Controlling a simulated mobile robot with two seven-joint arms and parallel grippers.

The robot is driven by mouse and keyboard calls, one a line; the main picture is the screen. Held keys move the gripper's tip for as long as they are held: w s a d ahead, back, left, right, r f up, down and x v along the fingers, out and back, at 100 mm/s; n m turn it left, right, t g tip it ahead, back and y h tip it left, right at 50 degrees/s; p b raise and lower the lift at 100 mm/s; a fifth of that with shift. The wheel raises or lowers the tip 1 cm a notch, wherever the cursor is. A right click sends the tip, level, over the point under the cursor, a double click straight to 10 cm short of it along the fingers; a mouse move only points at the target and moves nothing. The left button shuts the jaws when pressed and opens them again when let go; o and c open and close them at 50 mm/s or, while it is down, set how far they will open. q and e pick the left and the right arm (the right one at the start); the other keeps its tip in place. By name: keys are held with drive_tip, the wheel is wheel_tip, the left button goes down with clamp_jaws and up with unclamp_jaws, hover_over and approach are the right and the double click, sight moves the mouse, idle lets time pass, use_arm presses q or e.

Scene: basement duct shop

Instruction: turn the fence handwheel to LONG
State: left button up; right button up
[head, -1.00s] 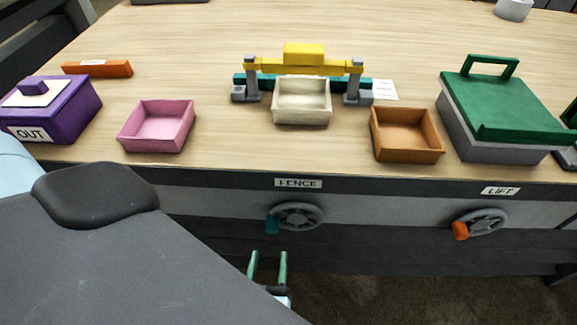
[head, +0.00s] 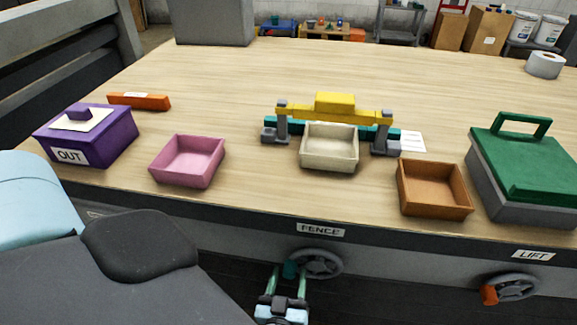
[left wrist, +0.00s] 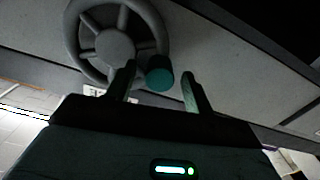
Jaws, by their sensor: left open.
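The fence handwheel (head: 318,263) is a grey spoked wheel on the front of the bench, under the label FENCE (head: 320,230). Its teal knob (head: 290,269) sits at the left of the rim in the head view. My left gripper (head: 287,280) is open, with its two fingers on either side of the knob in that view. In the left wrist view the wheel (left wrist: 108,45) fills the upper left and the knob (left wrist: 159,73) shows between the spread fingertips; I cannot tell whether they touch it. No LONG mark is readable. My right gripper is out of view.
The lift handwheel (head: 515,288) with an orange knob is to the right.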

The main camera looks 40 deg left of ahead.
use_arm(q)
drive_tip(key=shift+w, duration=0.1)
clamp_jaws()
idle(0.3)
drive_tip(key=shift+a, duration=0.1)
